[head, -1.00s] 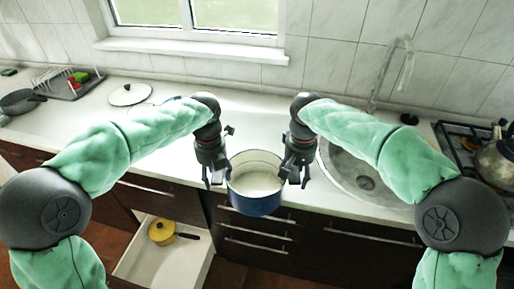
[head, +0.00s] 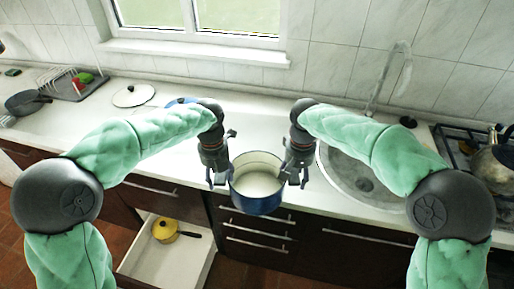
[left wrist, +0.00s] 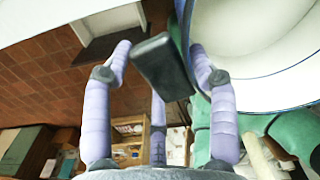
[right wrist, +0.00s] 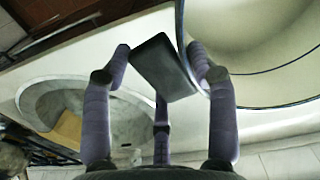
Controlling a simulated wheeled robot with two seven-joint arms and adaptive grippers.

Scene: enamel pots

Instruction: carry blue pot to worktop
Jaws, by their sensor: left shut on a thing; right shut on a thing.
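The blue pot (head: 257,203) is upright, white inside, with a pale content or bottom. It hangs between my two grippers and overlaps the front edge of the white worktop (head: 255,115) in the head view. My left gripper (head: 220,182) is shut at the pot's left side, and my right gripper (head: 297,180) is shut at its right side. The pot's wall and rim also show in the left wrist view (left wrist: 262,85) and the right wrist view (right wrist: 262,85). I cannot tell the pot's height above the worktop.
The sink (head: 365,185) is right of the pot, with the stove and kettle (head: 494,168) beyond. A white lid (head: 133,96), a grey pan (head: 27,102) and a dish rack (head: 72,84) stand at left. An open drawer (head: 150,262) below holds a yellow pot (head: 164,230).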

